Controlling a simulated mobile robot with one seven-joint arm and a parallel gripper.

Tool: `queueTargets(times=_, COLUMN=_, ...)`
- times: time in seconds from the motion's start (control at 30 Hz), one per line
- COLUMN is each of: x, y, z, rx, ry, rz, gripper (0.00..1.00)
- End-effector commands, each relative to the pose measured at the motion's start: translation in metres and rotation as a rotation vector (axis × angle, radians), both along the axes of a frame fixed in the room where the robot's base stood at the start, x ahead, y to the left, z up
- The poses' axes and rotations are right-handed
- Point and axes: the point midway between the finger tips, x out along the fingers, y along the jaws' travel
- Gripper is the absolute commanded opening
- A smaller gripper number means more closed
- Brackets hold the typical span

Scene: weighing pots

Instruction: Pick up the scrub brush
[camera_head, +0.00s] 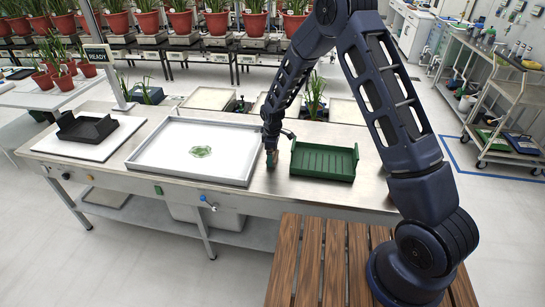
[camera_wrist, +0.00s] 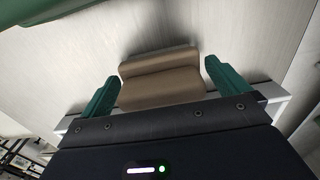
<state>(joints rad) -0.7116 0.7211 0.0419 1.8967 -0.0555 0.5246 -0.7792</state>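The scrub brush (camera_wrist: 160,78) shows in the wrist view as a tan, block-like shape with a groove across it, on the metal bench top. My gripper (camera_wrist: 163,82) has its two green fingers on either side of the brush, with a visible gap on each side, so it is open around the brush. In the head view my gripper (camera_head: 271,159) points down at the bench between the white tray and the green tray. There the brush is mostly hidden by my gripper.
The green ribbed tray (camera_head: 323,161) stands just right of my gripper. The large white tray (camera_head: 190,173), with a green patch inside, is close on the left. A black holder (camera_head: 86,128) sits on a white board at far left. Potted plants line the back.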

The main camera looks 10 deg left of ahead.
Motion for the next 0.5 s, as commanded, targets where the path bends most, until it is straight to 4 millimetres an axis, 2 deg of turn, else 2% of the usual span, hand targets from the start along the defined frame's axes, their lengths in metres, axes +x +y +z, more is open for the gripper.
queueTargets(times=0.03, x=0.0, y=0.0, z=0.0001, rx=0.0, ry=0.0, rz=0.0, gripper=0.92)
queueTargets(times=0.2, x=-0.0001, y=0.0001, z=0.0002, rx=0.0, ry=0.0, rz=0.0, gripper=0.61)
queueTargets(times=0.5, x=0.0002, y=0.0003, z=0.0035, rx=0.001, ry=-0.001, rz=0.0, gripper=0.61)
